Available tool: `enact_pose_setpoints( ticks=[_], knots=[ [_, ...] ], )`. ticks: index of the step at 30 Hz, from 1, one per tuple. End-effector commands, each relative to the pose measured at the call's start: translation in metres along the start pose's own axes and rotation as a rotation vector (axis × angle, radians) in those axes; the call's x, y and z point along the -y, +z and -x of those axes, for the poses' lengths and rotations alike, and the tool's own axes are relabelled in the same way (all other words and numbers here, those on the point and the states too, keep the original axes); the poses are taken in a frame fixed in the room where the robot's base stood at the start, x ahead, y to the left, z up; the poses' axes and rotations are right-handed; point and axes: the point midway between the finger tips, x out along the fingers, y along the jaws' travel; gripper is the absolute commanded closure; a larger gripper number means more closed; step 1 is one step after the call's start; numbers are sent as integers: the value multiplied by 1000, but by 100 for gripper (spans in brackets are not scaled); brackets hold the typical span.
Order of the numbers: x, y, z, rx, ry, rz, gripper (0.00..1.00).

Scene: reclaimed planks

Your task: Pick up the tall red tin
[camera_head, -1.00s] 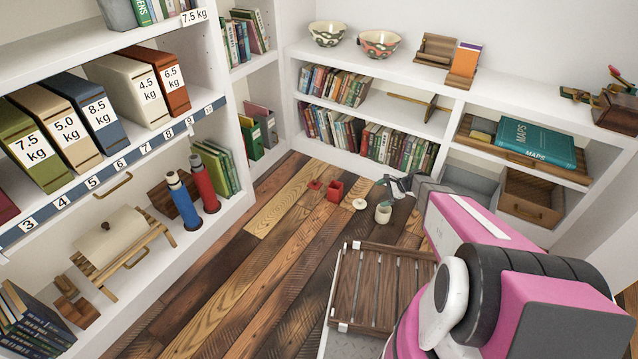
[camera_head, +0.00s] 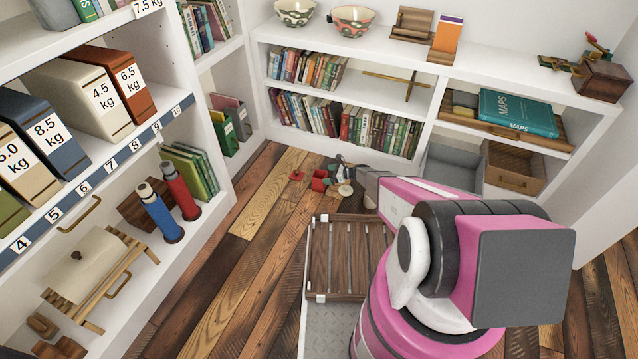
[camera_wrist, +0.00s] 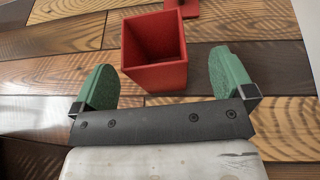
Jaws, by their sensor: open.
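The tall red tin (camera_head: 319,181) stands open-topped on the plank floor, near the foot of the back bookshelf. In the wrist view the tin (camera_wrist: 155,75) is a square red box, upright, its inside empty as far as I can see. A flat red lid (camera_head: 297,175) lies beside it; part of the lid (camera_wrist: 182,9) shows at the top of the wrist view. My gripper (camera_wrist: 163,64) is open, its green fingers spread to the left and right of the tin. The tin appears in line with the gap, apart from both fingers. In the head view my gripper (camera_head: 343,172) is just right of the tin.
A slatted wooden rack (camera_head: 345,255) is nearer me. The left shelf holds a blue bottle (camera_head: 160,212) and a red bottle (camera_head: 180,190).

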Motion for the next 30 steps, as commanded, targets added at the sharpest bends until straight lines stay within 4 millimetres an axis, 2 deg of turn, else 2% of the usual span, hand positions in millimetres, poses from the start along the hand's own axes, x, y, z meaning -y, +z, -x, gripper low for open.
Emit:
enact_pose_setpoints(
  ticks=[7,15,23,26,30],
  knots=[
    [-2,0,-17,-1,-1,1,0],
    [-6,0,-53,-1,0,1,0],
    [-6,1,-57,-1,-1,1,0],
    [-6,1,-57,-1,-1,1,29],
    [-7,1,-57,-1,-1,1,74]
  ],
)
